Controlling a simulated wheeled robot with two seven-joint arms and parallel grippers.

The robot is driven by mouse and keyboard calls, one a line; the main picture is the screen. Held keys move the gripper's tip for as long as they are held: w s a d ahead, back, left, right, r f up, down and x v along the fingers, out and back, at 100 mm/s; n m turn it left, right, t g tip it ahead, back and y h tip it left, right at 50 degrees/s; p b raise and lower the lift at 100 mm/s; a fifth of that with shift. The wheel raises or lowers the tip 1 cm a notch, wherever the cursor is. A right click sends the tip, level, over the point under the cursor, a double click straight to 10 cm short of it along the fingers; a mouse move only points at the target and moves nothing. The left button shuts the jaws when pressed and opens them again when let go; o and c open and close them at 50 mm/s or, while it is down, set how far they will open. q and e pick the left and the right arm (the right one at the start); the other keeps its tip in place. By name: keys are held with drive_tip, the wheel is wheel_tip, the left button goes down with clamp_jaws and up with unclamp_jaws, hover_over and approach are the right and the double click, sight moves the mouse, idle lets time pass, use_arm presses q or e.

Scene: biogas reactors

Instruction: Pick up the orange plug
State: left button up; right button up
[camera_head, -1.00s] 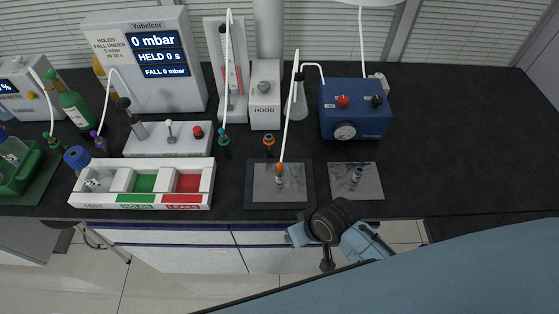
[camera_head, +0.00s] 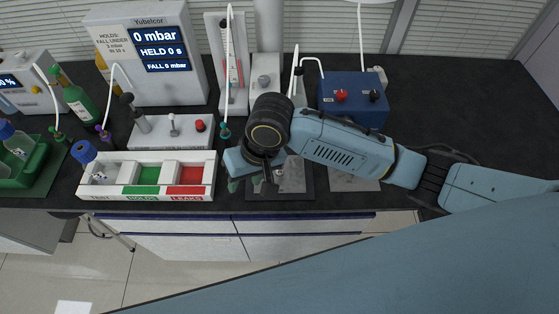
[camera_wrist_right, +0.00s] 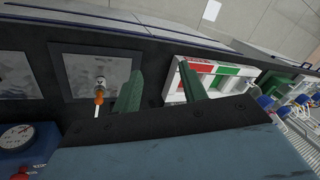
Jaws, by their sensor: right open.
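The orange plug (camera_wrist_right: 99,97) shows in the right wrist view, at a small metal fitting (camera_wrist_right: 100,82) on a steel plate with a dark border (camera_wrist_right: 75,62). In the head view my right arm covers the plug; part of the plate (camera_head: 292,176) shows beside the gripper. My right gripper (camera_head: 247,182) is over the left part of that plate, near the bench's front edge. In the wrist view its two green fingers (camera_wrist_right: 160,75) are apart with nothing between them. The plug lies left of both fingers there, outside the gap. My left gripper is not in view.
A white tray (camera_head: 128,192) with green and red sections stands left of the gripper. A blue pump box (camera_head: 352,98) with a gauge (camera_wrist_right: 17,137), a grey HOOD box (camera_head: 265,66) and tubes stand behind. The bench's right side (camera_head: 460,110) is clear.

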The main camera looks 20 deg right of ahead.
drive_tip(key=w+d+r+m+h, duration=0.3)
drive_tip(key=w+d+m+h, duration=0.15)
drive_tip(key=w+d, duration=0.55)
drive_tip(key=shift+m+g+y, duration=0.3)
drive_tip(key=shift+m+y, duration=0.15)
wheel_tip(320, 180, down, 7)
drive_tip(key=shift+s+f, duration=0.1)
drive_tip(key=shift+d+f, duration=0.15)
drive_tip(key=shift+f, duration=1.3)
drive_tip(key=shift+d+f, duration=0.1)
drive_tip(key=shift+f, duration=1.3)
drive_tip(key=shift+p, duration=0.3)
clamp_jaws()
